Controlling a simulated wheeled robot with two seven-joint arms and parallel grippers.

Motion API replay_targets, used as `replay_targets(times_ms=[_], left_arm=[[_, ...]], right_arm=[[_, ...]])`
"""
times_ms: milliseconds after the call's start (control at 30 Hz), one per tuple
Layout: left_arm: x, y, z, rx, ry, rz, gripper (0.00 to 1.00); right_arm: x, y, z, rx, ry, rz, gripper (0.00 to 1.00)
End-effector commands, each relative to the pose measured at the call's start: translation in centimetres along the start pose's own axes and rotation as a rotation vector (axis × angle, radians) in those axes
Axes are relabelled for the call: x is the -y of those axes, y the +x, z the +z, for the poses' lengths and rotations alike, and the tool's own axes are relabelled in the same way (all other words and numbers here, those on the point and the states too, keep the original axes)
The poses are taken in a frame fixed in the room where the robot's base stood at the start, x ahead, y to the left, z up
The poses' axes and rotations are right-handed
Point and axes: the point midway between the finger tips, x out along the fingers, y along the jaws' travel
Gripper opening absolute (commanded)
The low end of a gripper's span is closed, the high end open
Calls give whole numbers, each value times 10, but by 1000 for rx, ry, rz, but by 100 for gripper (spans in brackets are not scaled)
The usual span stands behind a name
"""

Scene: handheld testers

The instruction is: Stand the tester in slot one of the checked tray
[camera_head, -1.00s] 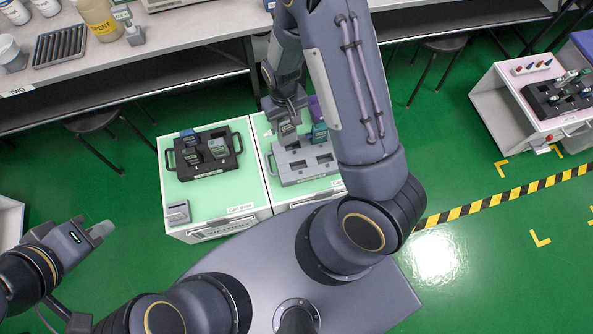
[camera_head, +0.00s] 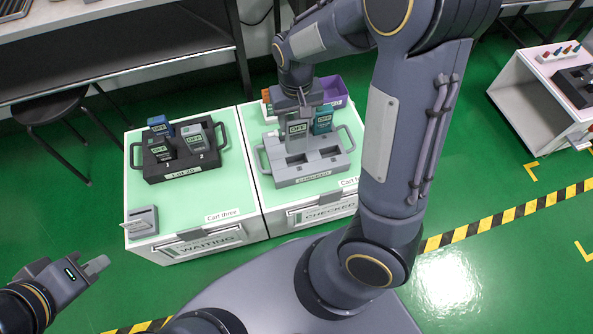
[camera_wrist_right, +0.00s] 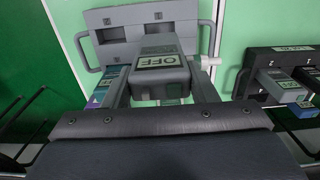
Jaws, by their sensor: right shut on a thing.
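The grey tester (camera_head: 297,129), its label reading OFF, is upright in my right gripper (camera_head: 300,108). Its lower end is at the back left slot of the grey checked tray (camera_head: 284,181); I cannot tell how deep it sits. In the right wrist view the tester (camera_wrist_right: 158,68) is between the two fingers, with the tray (camera_wrist_right: 146,17) beyond it. A teal tester (camera_head: 322,119) stands in the tray's back right slot. The two front slots are empty. My left gripper (camera_head: 96,265) is away at the lower left with nothing visible in it; its finger gap is unclear.
A black tray (camera_head: 182,175) labelled Lot 20 holds several testers on the left cart (camera_head: 190,210). A small grey stand (camera_head: 141,221) is at that cart's front left corner. A purple bin (camera_head: 336,92) is behind the checked tray. Another cart (camera_head: 525,95) stands far right.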

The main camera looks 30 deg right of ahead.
Motion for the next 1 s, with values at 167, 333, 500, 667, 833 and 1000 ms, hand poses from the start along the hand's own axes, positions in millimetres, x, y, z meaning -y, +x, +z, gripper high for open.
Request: replay_targets(times_ms=[167, 333, 500, 667, 833, 1000], left_arm=[[6, 12, 6, 0, 0, 0, 0], [11, 24, 12, 0, 0, 0, 0], [14, 31, 16, 0, 0, 0, 0], [20, 45, 22, 0, 0, 0, 0], [21, 46, 23, 0, 0, 0, 0], [21, 45, 23, 0, 0, 0, 0]], right_arm=[[-1, 23, 1, 2, 4, 0, 5], [-1, 50, 1, 2, 3, 0, 5], [0, 66, 1, 2, 4, -1, 5], [-1, 95, 1, 3, 3, 0, 5], [0, 101, 0, 0, 3, -2, 5], [0, 100, 0, 0, 3, -2, 5]])
